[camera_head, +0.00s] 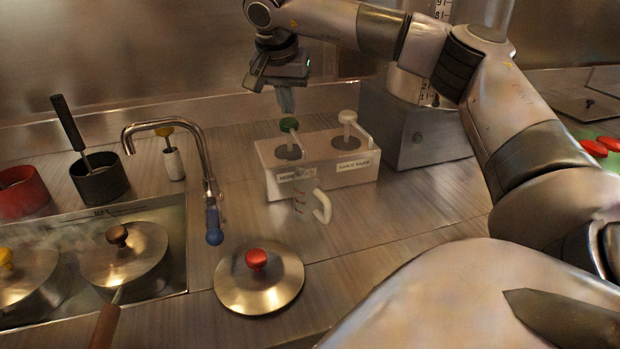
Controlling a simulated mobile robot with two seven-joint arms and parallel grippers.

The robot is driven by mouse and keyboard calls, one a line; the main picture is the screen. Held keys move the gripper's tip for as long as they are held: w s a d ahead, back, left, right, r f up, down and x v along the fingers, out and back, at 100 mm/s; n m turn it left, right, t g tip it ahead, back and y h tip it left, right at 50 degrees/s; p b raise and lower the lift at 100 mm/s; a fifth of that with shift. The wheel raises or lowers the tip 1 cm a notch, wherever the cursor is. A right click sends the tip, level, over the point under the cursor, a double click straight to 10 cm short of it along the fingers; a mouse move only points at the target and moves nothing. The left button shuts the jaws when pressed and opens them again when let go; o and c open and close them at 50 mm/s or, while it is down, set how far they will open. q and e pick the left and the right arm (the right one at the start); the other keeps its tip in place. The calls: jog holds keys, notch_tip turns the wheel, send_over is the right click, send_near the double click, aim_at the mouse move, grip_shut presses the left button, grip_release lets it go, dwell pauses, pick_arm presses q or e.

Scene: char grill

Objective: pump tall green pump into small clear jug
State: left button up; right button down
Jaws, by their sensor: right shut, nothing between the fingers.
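The green-topped pump (289,126) stands at the left of a white two-pump dispenser box (320,186) on the counter. A second pump with a white top (348,118) stands at its right. The small clear jug (308,204), with a white handle and reddish marks, stands upright in front of the box, below the green pump's side. My right gripper (286,104) is shut and empty, pointing down just above the green pump top. I cannot tell whether it touches the top. My left gripper is not in view.
A faucet (168,124) with a blue tip hangs left of the jug. A red-knobbed lid (259,280) lies in front. Lidded pots (125,256) sit in the sink well at left. A grey box (415,128) stands behind right. The counter right of the jug is clear.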

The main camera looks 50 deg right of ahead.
aim_at(289, 121)
jog(key=shift+f, duration=0.15)
jog(key=shift+s+f+b, duration=0.1)
jog(key=shift+f+b, duration=0.6)
jog(key=shift+f, duration=1.15)
jog(key=shift+r+p, duration=1.9)
jog(key=shift+p, duration=0.25)
jog(key=shift+f, duration=0.1)
